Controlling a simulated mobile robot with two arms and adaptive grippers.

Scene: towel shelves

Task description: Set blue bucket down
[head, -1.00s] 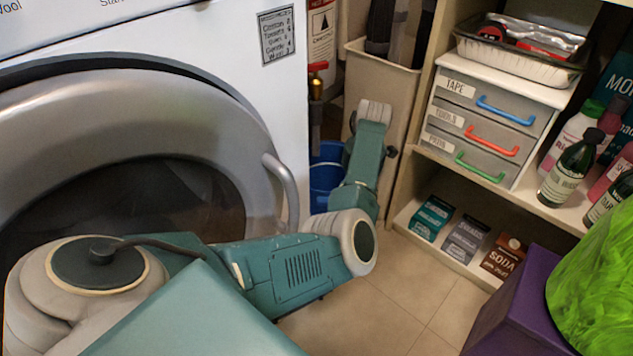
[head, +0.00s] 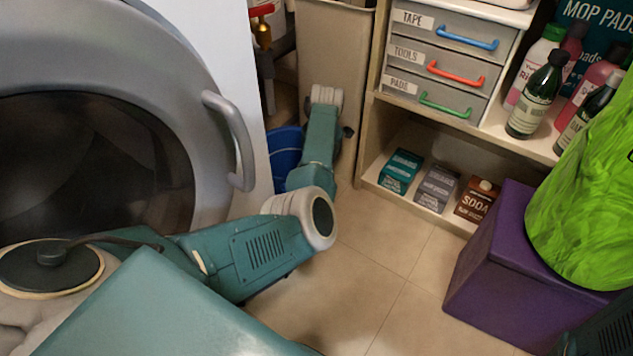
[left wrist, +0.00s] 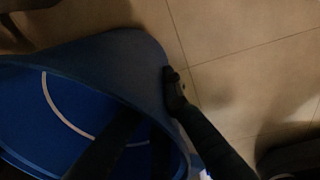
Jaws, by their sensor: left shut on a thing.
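The blue bucket (head: 285,150) is partly visible in the head view, in the gap between the washer and the beige bin, largely behind my left arm. In the left wrist view the bucket (left wrist: 120,65) fills the left side, seen from above at a slant, with a pale curved line that may be its handle. My left gripper (left wrist: 146,108) is shut on its rim, one dark finger inside and one outside. Tiled floor shows beyond the bucket; whether its base touches the floor is hidden. My right gripper is not clearly seen.
The washer (head: 215,50) with its door handle stands left, close to the bucket. A beige bin (head: 335,50) is behind my arm. A shelf unit (head: 375,135) holds drawers, bottles and boxes. A purple box (head: 490,260) bears a green bag (head: 590,190). Floor tiles (head: 385,270) between are clear.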

